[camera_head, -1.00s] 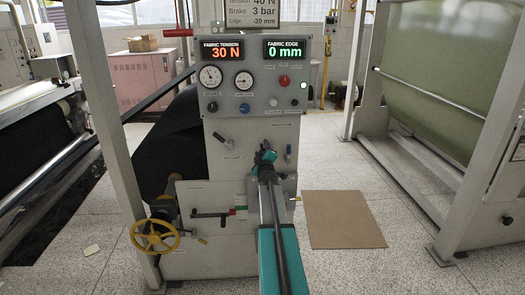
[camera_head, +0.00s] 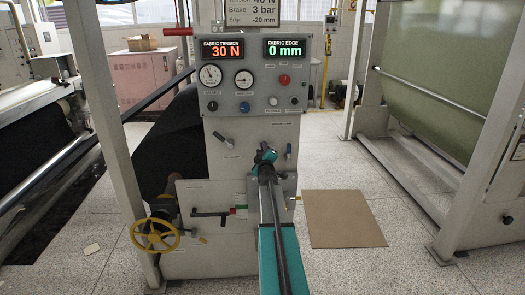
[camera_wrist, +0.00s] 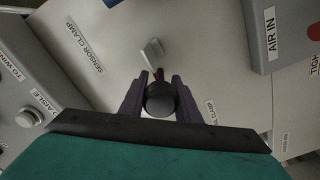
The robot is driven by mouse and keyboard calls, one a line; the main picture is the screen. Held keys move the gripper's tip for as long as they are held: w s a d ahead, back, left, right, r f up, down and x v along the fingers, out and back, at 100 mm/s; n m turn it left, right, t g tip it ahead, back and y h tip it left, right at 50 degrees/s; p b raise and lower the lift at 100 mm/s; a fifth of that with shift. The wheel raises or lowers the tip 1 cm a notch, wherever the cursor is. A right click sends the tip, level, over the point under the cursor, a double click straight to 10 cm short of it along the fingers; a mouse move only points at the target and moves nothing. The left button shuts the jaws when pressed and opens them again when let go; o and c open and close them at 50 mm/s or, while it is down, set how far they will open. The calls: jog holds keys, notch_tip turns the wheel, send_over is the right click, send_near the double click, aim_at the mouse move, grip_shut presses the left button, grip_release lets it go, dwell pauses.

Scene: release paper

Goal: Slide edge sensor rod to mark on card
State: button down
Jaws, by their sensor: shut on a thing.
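My gripper (camera_head: 264,158) is in front of the grey machine panel (camera_head: 230,150). In the wrist view my gripper (camera_wrist: 160,95) is shut on a round black knob (camera_wrist: 160,98), with a short reddish stem behind it. A "SENSOR CLAMP" label (camera_wrist: 85,45) and a small pale lever (camera_wrist: 152,50) are close by on the panel. I cannot tell for sure which part is the sensor rod. The card (camera_head: 252,12) at the top reads Edge -20 mm; its upper part is cut off. The fabric edge display (camera_head: 284,49) reads 0 mm.
The tension display (camera_head: 221,50) reads 30 N. A yellow handwheel (camera_head: 155,235) is lower left. A brown board (camera_head: 344,220) lies on the floor at right.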

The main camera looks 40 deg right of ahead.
jog(key=shift+s+a, duration=0.4)
jog(key=shift+s, duration=0.1)
jog(key=c, duration=1.3)
grip_release()
jog(key=shift+c, duration=0.2)
jog(key=b+v, duration=0.1)
jog(key=v, duration=1.2)
jog(key=shift+s+a+b, duration=0.25)
jog(key=shift+s+b, duration=0.05)
